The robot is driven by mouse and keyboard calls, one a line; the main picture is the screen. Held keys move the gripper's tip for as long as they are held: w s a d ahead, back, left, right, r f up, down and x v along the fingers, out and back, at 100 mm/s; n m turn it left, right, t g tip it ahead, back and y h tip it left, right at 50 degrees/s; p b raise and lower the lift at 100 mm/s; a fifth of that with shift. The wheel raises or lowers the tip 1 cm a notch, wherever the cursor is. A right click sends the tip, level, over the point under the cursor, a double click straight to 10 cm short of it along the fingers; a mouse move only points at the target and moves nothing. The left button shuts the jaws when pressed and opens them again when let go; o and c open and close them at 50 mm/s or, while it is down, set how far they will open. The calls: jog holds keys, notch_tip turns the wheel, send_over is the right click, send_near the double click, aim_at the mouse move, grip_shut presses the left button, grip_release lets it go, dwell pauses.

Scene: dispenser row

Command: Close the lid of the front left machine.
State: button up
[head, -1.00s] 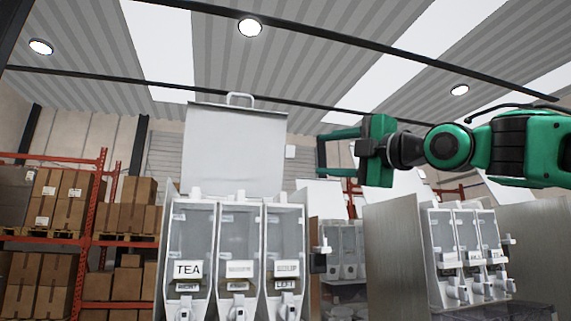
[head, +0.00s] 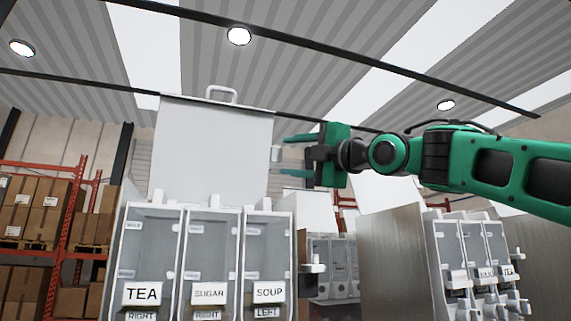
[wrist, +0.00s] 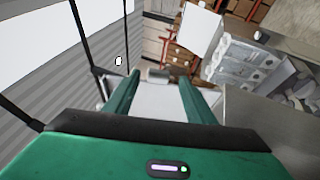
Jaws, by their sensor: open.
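The front left machine (head: 124,255) is a white dispenser with three clear bins labelled TEA, SUGAR and SOUP. Its white lid (head: 212,150) stands raised, nearly upright, with a handle (head: 221,95) on its top edge. My gripper (head: 287,154) is open just right of the lid, fingers pointing left, one above the other around the tab's height. I cannot tell whether they touch it. In the wrist view the open gripper (wrist: 158,90) has a pale panel between its fingers, which I cannot identify surely.
Another dispenser machine (head: 470,250) stands at the right beside a grey panel (head: 392,245). More dispensers (head: 330,262) stand further back. An orange rack (head: 75,215) with cardboard boxes (head: 40,205) is at the far left.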

aim_at(280, 156)
jog(key=shift+x, duration=1.85)
jog(key=shift+s, duration=0.1)
